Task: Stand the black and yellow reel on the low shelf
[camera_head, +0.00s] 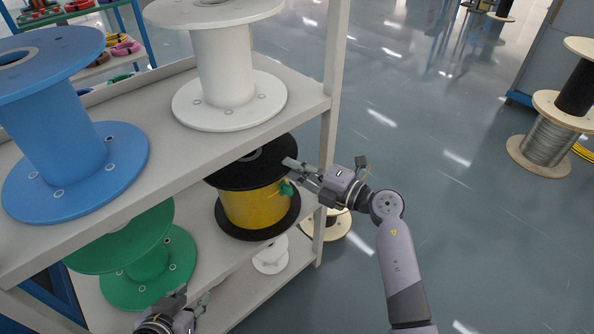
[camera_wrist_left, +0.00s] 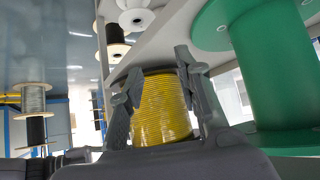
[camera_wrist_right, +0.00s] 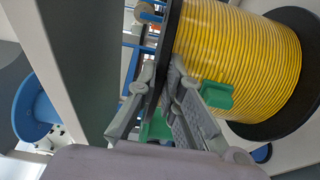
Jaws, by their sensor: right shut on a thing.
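The black and yellow reel (camera_head: 255,208) is upright, its upper part below the upper shelf board, to the right of the green reel. My right gripper (camera_head: 298,172) is shut on the edge of its upper black flange; the right wrist view shows the fingers (camera_wrist_right: 160,100) either side of that flange. I cannot tell whether its lower flange touches the low shelf (camera_head: 285,285). My left gripper (camera_head: 192,303) is low at the front of the rack. In the left wrist view its fingers (camera_wrist_left: 160,85) are apart and empty, with the yellow winding (camera_wrist_left: 162,110) beyond them.
The green reel (camera_head: 150,262) stands left of the held reel. Blue (camera_head: 60,140) and white (camera_head: 225,70) reels stand on the upper shelf (camera_head: 180,155). A rack post (camera_head: 330,110) is close to my right gripper.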

